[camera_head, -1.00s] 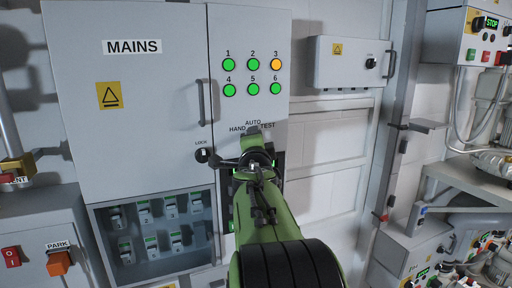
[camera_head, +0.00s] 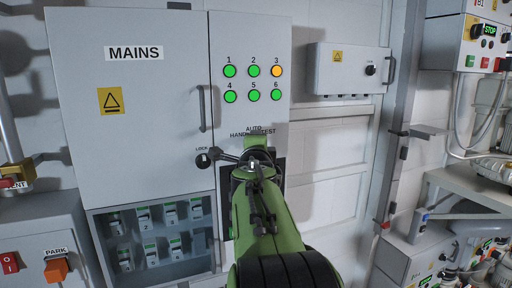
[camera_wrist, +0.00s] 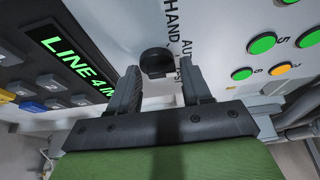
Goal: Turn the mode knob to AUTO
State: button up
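The mode knob (camera_wrist: 156,62) is a round black knob in the wrist view, between and just beyond my fingertips. I cannot tell which way it points or whether the fingers touch it. The labels HAND (camera_wrist: 171,22), AUTO (camera_wrist: 187,45) and a partly covered TEST lie beside it. My gripper (camera_wrist: 160,80) is open, with one finger on each side of the knob's line. In the head view my gripper (camera_head: 256,148) is in front of the panel just below these labels and hides the knob.
A LOCK knob (camera_head: 203,160) is just left of my gripper. Numbered lamps (camera_head: 253,83) sit above. A lit display (camera_wrist: 70,62) and coloured buttons (camera_wrist: 30,106) are close by in the wrist view. A door handle (camera_head: 203,108) sticks out at upper left.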

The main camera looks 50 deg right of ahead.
jog(key=shift+o, duration=1.1)
jog(key=shift+r, duration=0.4)
jog(key=shift+f, duration=0.1)
jog(key=shift+f, duration=0.15)
jog(key=b+v, duration=0.4)
jog(key=v, duration=1.1)
jog(key=shift+s+a+b, duration=0.15)
jog(key=shift+a+b, duration=0.2)
